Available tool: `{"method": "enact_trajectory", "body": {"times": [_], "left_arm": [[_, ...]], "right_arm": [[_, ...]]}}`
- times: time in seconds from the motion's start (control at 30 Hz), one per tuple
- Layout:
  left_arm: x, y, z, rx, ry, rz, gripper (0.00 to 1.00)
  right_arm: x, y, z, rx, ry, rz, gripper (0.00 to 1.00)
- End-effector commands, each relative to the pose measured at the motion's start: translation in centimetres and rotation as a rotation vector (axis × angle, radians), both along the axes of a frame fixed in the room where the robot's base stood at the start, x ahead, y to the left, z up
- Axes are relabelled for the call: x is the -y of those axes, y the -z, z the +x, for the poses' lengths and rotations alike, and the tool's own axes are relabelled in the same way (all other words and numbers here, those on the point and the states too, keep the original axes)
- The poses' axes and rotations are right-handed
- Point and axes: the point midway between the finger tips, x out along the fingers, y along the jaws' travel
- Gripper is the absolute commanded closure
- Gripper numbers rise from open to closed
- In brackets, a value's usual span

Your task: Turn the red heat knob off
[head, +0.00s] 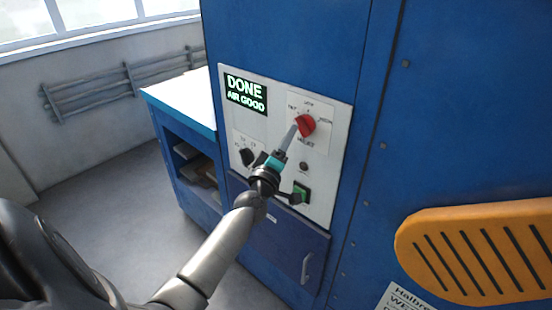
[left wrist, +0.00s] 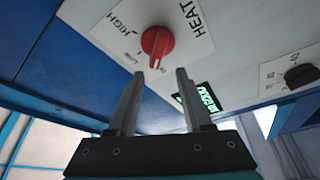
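The red heat knob (head: 306,125) sits on the white control panel (head: 318,180) of the blue machine. Labels around it include HIGH and LOW. In the left wrist view the knob (left wrist: 157,42) lies just beyond the fingertips, centred between them. My left gripper (head: 294,130) points at the knob from the lower left. Its fingers (left wrist: 159,74) are apart, with nothing between them. Contact with the knob is not visible. My right gripper is out of view.
A display (head: 245,92) reads "DONE AIR GOOD". A black knob (head: 246,157) and a green switch (head: 301,191) sit lower on the panel, close to my left gripper. A bench (head: 180,100) stands left, and an orange slotted part (head: 480,250) at right.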

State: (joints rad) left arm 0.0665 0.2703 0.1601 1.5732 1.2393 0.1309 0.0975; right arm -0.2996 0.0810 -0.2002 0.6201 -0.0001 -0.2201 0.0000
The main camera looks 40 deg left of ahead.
Motion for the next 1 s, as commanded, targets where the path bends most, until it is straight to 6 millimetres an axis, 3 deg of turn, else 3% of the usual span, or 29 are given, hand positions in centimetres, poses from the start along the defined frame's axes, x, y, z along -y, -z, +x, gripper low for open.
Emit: {"method": "enact_trajectory", "body": {"times": [0.2, 0.43, 0.9, 1.0], "left_arm": [[1.1, 0.9, -3.8, -0.002, 0.001, -0.002, 0.50], [1.9, 1.4, -6.6, -0.002, 0.001, -0.001, 0.50], [2.2, 1.5, -7.6, 0.000, 0.001, 0.000, 0.50], [2.0, 1.6, -7.8, -0.005, -0.004, 0.017, 0.40]], "right_arm": [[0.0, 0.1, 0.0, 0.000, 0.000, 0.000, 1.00], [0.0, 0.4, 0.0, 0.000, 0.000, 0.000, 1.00], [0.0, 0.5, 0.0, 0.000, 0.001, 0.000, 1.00], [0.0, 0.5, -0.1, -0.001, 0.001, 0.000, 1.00]]}}
